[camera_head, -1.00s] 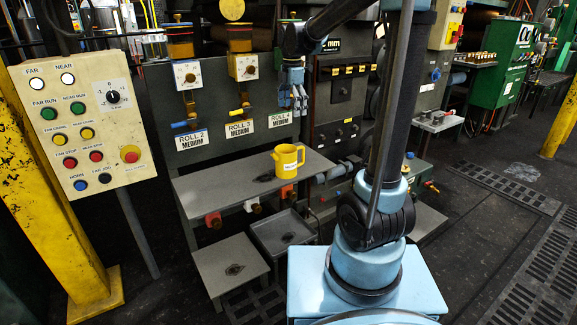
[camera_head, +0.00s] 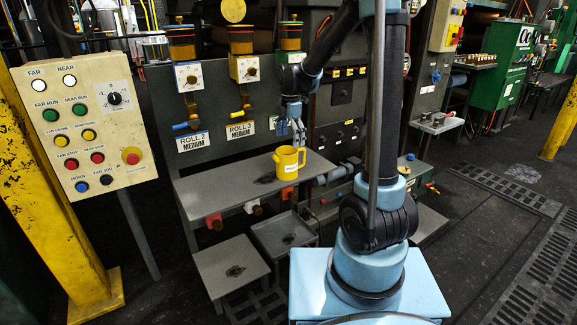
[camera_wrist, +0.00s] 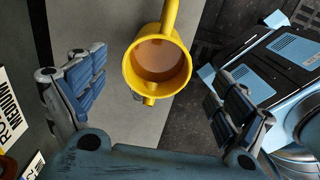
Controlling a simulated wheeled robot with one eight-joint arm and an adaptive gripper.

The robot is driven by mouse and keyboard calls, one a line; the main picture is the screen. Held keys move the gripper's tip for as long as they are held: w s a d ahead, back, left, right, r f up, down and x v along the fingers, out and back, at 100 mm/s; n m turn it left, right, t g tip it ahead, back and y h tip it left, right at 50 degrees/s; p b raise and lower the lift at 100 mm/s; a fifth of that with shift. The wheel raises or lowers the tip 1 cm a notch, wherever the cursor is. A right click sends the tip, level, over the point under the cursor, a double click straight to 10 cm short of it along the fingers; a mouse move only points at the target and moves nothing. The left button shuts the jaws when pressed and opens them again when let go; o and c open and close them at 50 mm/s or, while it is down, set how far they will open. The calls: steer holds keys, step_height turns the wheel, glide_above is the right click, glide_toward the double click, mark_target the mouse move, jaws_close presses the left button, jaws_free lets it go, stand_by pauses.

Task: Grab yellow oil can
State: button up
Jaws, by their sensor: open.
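The yellow oil can (camera_head: 289,163) stands upright on the grey shelf (camera_head: 220,189) below the roll signs. Its handle is on one side and it has a pale label. My gripper (camera_head: 290,130) hangs just above the can, fingers pointing down, apart from it. In the wrist view the can (camera_wrist: 157,88) is seen from above, with brown liquid inside and a yellow part reaching to the top edge. It lies between the two spread fingers of my gripper (camera_wrist: 158,92), ahead of the palm. Neither finger touches it.
A grey panel with ROLL 2 and ROLL 3 signs (camera_head: 240,130) stands behind the shelf. Two lower trays (camera_head: 232,268) sit below it. A control box (camera_head: 85,125) and yellow post (camera_head: 50,200) are at left. The shelf around the can is mostly clear.

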mark_target(289, 150)
steer(key=shift+s+a+f, duration=0.1)
steer(key=shift+a+f, duration=0.05)
steer(key=shift+f, duration=1.3)
steer(key=shift+a+f, duration=0.1)
steer(key=shift+f, duration=1.35)
steer(key=shift+c, duration=0.2)
steer(key=c, duration=2)
steer(key=shift+r, duration=0.2)
step_height(289, 150, up, 10)
steer(key=shift+f, duration=0.25)
